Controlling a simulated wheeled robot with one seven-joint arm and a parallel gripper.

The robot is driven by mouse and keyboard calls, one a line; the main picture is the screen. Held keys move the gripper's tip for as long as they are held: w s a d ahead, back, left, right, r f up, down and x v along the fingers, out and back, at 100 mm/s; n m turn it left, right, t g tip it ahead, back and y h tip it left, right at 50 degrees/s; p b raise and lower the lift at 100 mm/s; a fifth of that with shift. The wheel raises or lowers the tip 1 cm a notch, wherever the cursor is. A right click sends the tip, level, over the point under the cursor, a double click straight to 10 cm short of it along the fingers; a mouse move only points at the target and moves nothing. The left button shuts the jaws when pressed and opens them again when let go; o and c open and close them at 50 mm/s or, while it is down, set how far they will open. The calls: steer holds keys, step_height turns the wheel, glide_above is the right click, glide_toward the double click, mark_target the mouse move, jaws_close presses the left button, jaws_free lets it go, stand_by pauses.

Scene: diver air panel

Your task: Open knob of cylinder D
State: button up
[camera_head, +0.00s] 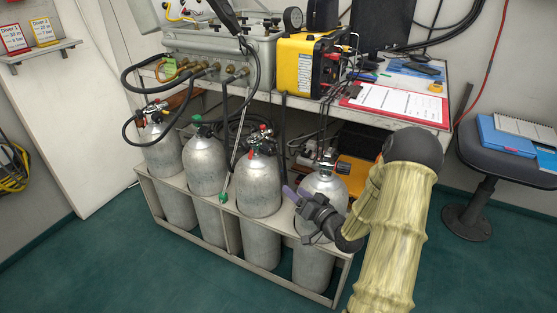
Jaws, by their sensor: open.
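Several grey gas cylinders stand in a row in a low rack (171,188), with valves and knobs on top. No letter is readable on them, so I cannot tell for sure which is D. The rightmost cylinder (322,182) has a small dark valve (327,156) on top; its knob is too small to make out clearly. My gripper (288,194) is open and empty. It is in front of the rightmost cylinder, below its valve, and hides part of the cylinder's body. I cannot tell whether it touches it.
Black hoses run from the cylinders to a grey panel (205,62) on the bench. A yellow box (302,64) and a red clipboard (398,101) lie on the bench above. A stool (500,156) stands at the right. The green floor (110,270) is clear at front left.

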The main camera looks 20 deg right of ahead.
steer(key=s+a+r+n+g+h, duration=0.1)
steer(key=s+a+g+h, duration=0.1)
steer(key=s+a+g, duration=0.5)
steer(key=s+a+r+n+g+h, duration=0.2)
steer(key=s+a+g, duration=0.4)
steer(key=s, duration=0.8)
steer(key=shift+s+a+r+n+g+h, duration=0.3)
steer(key=shift+s+a+g+h, duration=0.1)
steer(key=shift+g+h, duration=0.4)
